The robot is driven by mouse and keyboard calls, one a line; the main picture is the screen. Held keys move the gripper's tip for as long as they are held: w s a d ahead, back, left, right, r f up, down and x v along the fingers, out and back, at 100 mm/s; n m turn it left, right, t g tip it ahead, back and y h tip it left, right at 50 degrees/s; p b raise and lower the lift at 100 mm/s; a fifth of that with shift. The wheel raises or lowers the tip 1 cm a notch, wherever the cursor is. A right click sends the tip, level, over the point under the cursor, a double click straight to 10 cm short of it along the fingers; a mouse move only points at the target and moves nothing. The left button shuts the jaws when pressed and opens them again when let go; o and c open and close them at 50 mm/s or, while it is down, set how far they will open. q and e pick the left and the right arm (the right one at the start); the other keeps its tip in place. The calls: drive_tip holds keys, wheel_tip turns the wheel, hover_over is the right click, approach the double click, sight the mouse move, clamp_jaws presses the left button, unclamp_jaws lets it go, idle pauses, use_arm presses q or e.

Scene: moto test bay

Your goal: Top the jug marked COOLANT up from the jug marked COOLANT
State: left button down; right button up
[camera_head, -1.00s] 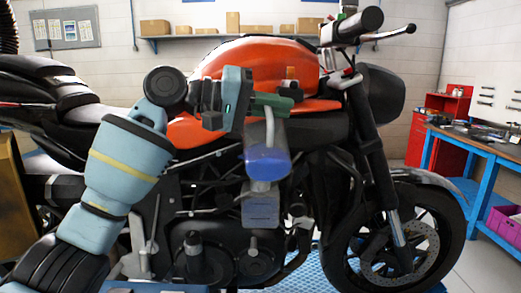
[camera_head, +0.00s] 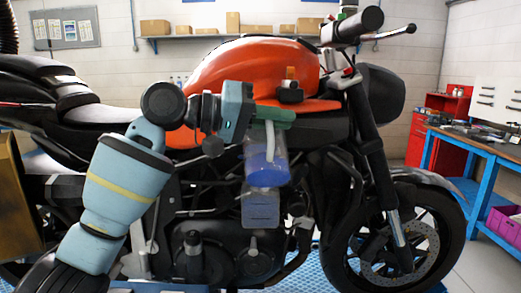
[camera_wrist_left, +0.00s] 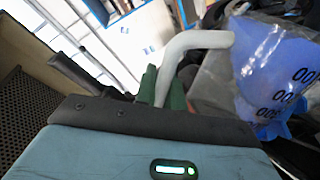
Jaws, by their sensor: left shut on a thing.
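A clear jug with blue liquid (camera_head: 266,168) hangs in front of the motorcycle's engine in the head view. My left gripper (camera_head: 272,116) has green fingers shut on its pale handle. The jug (camera_wrist_left: 262,70) also shows in the left wrist view, tilted in that picture, with dark scale figures on its wall. The handle (camera_wrist_left: 188,50) runs down between the green fingers (camera_wrist_left: 160,90). A second, greyish clear container (camera_head: 261,210) shows just below the held jug, partly covered by it. I cannot tell whether they touch. No COOLANT marking is readable. My right gripper is not in view.
An orange and black motorcycle (camera_head: 255,68) fills the middle, close behind the jug. A blue bench (camera_head: 485,150) with tools stands at the right, beside a red cabinet (camera_head: 440,115). A purple crate (camera_head: 503,222) is at the right edge. Boxes line a wall shelf (camera_head: 215,37).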

sight(285, 169)
use_arm(q)
drive_tip(key=shift+s+f, duration=0.1)
drive_tip(key=shift+s, duration=0.15)
drive_tip(key=shift+s+f+m+t, duration=0.2)
drive_tip(key=shift+s+f+m, duration=0.05)
drive_tip(key=shift+f+m, duration=0.35)
drive_tip(key=shift+s+f+m+t, duration=0.2)
drive_tip(key=shift+s+f+m, duration=0.05)
drive_tip(key=shift+f+m, duration=0.3)
drive_tip(key=shift+s+d+f+m+h, duration=0.15)
drive_tip(key=shift+s+f+m, duration=0.2)
drive_tip(key=shift+s+m, duration=0.35)
drive_tip(key=shift+s+d+f+m+h, duration=0.15)
drive_tip(key=shift+s+f+m, duration=0.15)
drive_tip(key=shift+s+m, duration=0.4)
drive_tip(key=shift+s+f+m+b, duration=0.5)
drive_tip(key=shift+s+f+m, duration=0.25)
drive_tip(key=shift+s+f, duration=0.25)
drive_tip(key=shift+s+d+f+m+t, duration=0.1)
drive_tip(key=shift+s+f+m+t, duration=0.25)
drive_tip(key=shift+s+m, duration=0.35)
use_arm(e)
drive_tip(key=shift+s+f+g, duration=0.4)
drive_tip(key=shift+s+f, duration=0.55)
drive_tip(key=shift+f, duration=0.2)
